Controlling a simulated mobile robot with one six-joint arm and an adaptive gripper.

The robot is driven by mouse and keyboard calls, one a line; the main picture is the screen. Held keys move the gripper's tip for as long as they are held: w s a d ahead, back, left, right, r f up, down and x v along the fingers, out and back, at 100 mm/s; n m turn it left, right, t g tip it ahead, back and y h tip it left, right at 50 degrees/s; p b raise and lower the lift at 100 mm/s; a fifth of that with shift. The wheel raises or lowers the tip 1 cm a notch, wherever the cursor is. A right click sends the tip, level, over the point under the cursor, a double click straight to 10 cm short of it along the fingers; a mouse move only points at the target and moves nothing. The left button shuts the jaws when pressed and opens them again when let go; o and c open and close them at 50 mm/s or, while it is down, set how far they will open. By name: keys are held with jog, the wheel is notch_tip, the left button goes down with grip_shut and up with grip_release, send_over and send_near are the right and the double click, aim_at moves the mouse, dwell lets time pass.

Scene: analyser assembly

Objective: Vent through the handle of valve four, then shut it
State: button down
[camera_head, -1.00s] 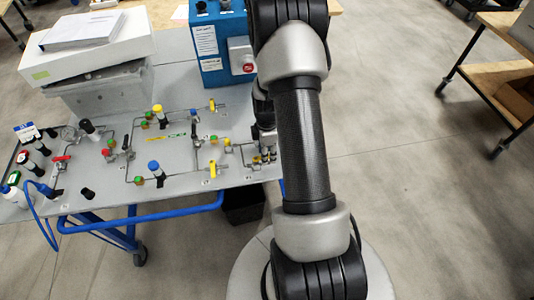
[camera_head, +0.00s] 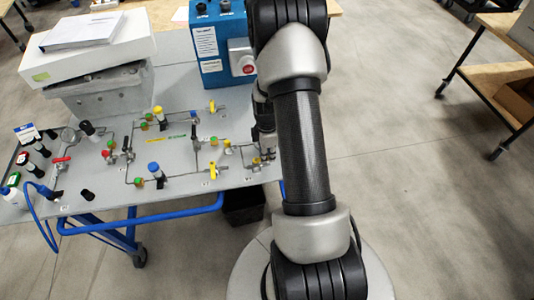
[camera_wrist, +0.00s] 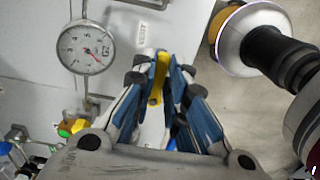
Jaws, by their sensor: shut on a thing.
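In the wrist view, my gripper (camera_wrist: 158,88) is shut on a yellow valve handle (camera_wrist: 160,70), with a finger on either side of it. The handle runs nearly straight up and down in that picture. The valve body below it is hidden by the fingers. I cannot read a number that marks it as valve four. In the head view, my arm hides this handle and most of my gripper, at the right end of the grey panel (camera_head: 110,185).
A round pressure gauge (camera_wrist: 86,47) stands left of the handle. Other yellow handles (camera_head: 212,170) and coloured knobs sit along the panel's pipework. A blue box (camera_head: 208,45) stands behind. A large round silver and black part (camera_wrist: 252,40) is at the wrist view's upper right.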

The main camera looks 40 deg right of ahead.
jog(key=shift+s, duration=0.1)
jog(key=m, duration=0.2)
jog(key=s+a+m, duration=0.1)
jog(key=m, duration=0.2)
jog(key=shift+s+a, duration=0.1)
jog(key=shift+a, duration=0.1)
jog(key=m, duration=0.1)
jog(key=a+m, duration=0.1)
jog(key=m, duration=0.3)
jog(key=shift+s+a+b, duration=0.25)
jog(key=shift+b, duration=0.05)
jog(key=m, duration=0.1)
jog(key=a+m, duration=0.1)
jog(key=m, duration=0.1)
jog(key=shift+a, duration=0.1)
jog(key=shift+w+a+m, duration=0.15)
jog(key=shift+a+m, duration=0.2)
jog(key=shift+m, duration=0.85)
jog(key=shift+w+a+m, duration=0.15)
jog(key=shift+a+m, duration=0.2)
jog(key=shift+m, duration=0.85)
jog(key=c, duration=1.6)
grip_release()
